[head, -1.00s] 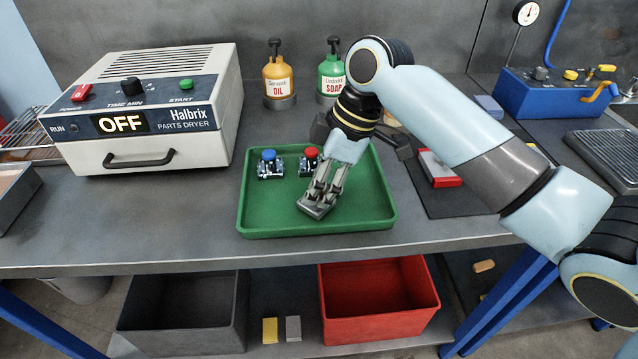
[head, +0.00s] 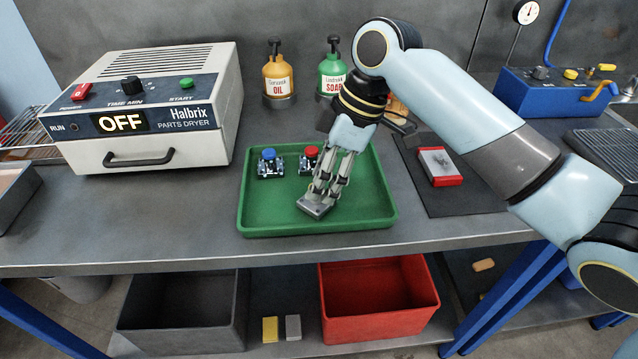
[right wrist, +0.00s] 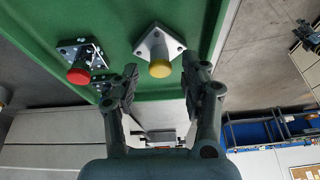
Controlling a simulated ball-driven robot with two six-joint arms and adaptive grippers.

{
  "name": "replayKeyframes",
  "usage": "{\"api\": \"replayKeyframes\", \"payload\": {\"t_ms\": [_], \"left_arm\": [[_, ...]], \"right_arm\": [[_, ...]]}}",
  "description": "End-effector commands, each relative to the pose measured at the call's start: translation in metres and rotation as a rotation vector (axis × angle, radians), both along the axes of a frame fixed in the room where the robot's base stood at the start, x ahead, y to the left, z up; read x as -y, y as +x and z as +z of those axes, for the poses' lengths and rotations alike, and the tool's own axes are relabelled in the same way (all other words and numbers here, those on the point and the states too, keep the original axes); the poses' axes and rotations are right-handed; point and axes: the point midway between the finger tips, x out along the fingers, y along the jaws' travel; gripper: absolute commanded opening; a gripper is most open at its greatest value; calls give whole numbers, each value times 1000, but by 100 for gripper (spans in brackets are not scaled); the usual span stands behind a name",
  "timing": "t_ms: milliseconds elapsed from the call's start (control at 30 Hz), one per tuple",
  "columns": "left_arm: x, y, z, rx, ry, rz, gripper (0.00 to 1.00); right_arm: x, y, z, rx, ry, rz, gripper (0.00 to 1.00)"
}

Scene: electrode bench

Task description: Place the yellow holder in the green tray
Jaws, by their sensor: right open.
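The yellow holder (right wrist: 159,66), a light grey square base with a yellow round knob, stands in the green tray (right wrist: 118,15) in the right wrist view. In the head view its grey base (head: 313,208) shows at the front middle of the tray (head: 260,222); the knob is hidden behind my fingers. My right gripper (head: 322,190) is open just above the holder, with its fingers on either side of the knob in the right wrist view. A blue-knobbed holder (head: 268,162) and a red-knobbed holder (head: 309,158) stand at the tray's back left. My left gripper is out of view.
A parts dryer (head: 145,110) stands left of the tray. Oil (head: 277,75) and soap (head: 332,70) bottles stand behind it. A dark mat (head: 455,195) with a red-and-grey block (head: 440,166) lies to the right. The tray's right front part is clear.

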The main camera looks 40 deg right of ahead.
Motion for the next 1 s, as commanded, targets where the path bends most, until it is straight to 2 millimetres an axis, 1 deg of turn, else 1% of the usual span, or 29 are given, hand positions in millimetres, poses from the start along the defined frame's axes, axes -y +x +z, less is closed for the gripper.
{"api": "replayKeyframes", "payload": {"t_ms": [33,200,300,433,600,1000], "left_arm": [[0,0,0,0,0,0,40],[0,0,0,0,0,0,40],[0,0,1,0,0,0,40],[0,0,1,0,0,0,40],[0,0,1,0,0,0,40],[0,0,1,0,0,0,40]], "right_arm": [[5,-1,11,5,-5,2,45],[17,-8,49,5,-6,3,45],[23,-12,67,3,-4,1,45],[28,-16,84,2,-3,1,45],[30,-18,93,1,-1,1,45],[30,-18,93,1,1,0,45]]}}
